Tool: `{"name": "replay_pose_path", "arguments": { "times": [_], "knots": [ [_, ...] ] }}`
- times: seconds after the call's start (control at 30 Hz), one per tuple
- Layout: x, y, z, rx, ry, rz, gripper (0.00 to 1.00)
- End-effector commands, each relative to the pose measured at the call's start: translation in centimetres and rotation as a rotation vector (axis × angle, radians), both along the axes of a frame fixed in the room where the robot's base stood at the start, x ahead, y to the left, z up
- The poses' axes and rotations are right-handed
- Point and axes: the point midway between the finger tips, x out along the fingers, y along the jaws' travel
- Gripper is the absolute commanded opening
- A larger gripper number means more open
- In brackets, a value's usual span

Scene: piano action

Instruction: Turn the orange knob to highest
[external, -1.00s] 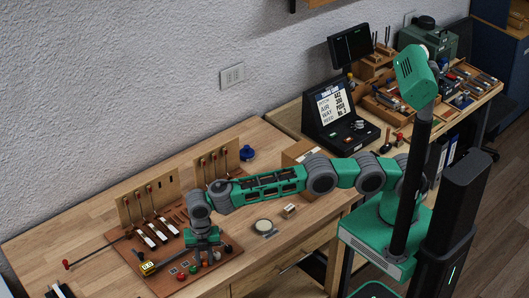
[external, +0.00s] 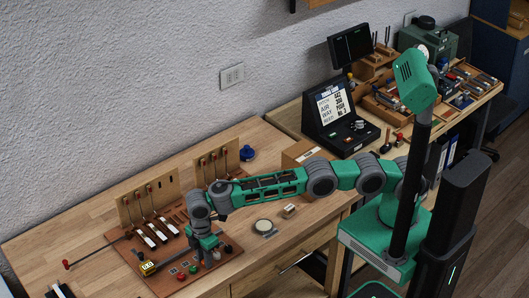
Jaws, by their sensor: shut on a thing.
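A brown panel (external: 160,284) with small knobs and buttons lies on the near left of the wooden workbench. My gripper (external: 209,263) points down over the right part of this panel, low at its surface. It is shut on a small knob that sits between its fingers. This appears to be the orange knob (external: 216,256); the fingers hide most of it, and its pointer and scale cannot be read. A red button (external: 182,276) and a green button (external: 193,269) are just left of my gripper.
A small yellow display (external: 148,268) is on the panel's left. Wooden stands with hammers (external: 151,203) rise behind. A round pale disc (external: 263,226) and a small block (external: 289,210) lie to the right. The bench front is mostly clear.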

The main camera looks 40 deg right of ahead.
Motion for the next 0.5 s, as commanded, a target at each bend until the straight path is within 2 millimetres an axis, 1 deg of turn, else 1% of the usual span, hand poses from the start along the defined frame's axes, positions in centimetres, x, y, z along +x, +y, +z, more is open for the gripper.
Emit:
{"name": "replay_pose_path", "arguments": {
  "times": [0.5],
  "knots": [
    [0.05, 0.06, 0.16, 0.003, -0.001, -0.488, 0.00]
  ]
}}
